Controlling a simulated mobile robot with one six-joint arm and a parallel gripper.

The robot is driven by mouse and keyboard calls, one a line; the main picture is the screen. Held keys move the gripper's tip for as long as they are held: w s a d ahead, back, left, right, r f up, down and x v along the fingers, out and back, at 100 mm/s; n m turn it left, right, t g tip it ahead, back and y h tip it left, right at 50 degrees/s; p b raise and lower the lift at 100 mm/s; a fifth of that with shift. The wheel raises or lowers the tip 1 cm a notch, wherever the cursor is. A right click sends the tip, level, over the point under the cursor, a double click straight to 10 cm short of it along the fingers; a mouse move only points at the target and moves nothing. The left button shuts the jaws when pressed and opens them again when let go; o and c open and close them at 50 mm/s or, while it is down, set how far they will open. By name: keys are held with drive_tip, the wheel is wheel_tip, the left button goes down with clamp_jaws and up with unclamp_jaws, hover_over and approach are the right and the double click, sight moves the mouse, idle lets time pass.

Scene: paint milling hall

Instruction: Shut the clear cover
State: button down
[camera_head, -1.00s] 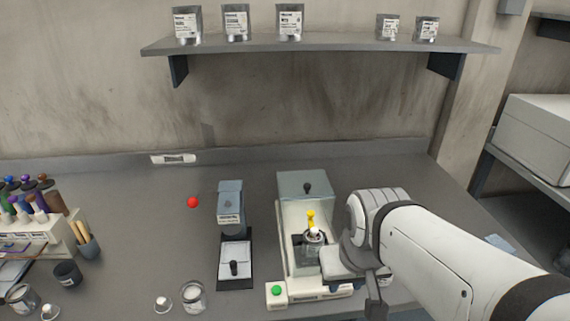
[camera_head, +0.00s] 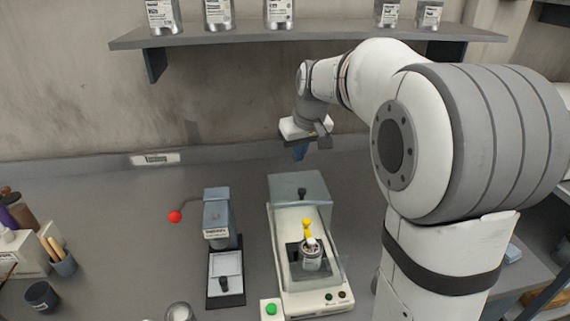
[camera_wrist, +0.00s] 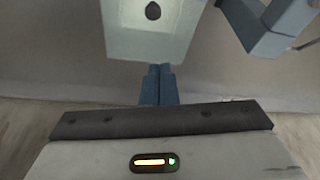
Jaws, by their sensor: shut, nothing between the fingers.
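The milling machine (camera_head: 279,272) stands on the bench with a pale, bluish see-through cover (camera_head: 313,183) at its rear half, carrying a black knob (camera_head: 302,192). A metal pot (camera_head: 311,261) and a yellow part (camera_head: 306,227) show in front of the cover's top. How far the cover reaches forward is unclear. My gripper (camera_head: 299,154) is shut and empty, pointing down beyond the rear of the machine, near the wall. In the wrist view its blue fingers (camera_wrist: 158,85) are together, below the cover (camera_wrist: 125,38) with its dark knob (camera_wrist: 152,11) at the top; no contact is clear.
A blue-grey press (camera_head: 217,211) with a red-ball lever (camera_head: 175,216) stands left of the machine. A green button (camera_head: 269,309) is at the machine's front left. A shelf (camera_head: 215,37) with tins runs above the bench.

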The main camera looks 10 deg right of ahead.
drive_tip(key=w, duration=0.2)
drive_tip(key=p, duration=0.1)
hover_over(296, 191)
drive_tip(key=w, duration=0.2)
drive_tip(key=f, duration=0.9)
drive_tip(key=shift+w+a, duration=0.15)
drive_tip(key=shift+a, duration=0.15)
drive_tip(key=s, duration=0.2)
drive_tip(key=s+p, duration=0.1)
drive_tip(key=shift+s+d, duration=0.35)
drive_tip(key=shift+d, duration=0.05)
drive_tip(key=shift+f, duration=0.15)
drive_tip(key=shift+d, duration=0.15)
drive_tip(key=shift+s, duration=0.1)
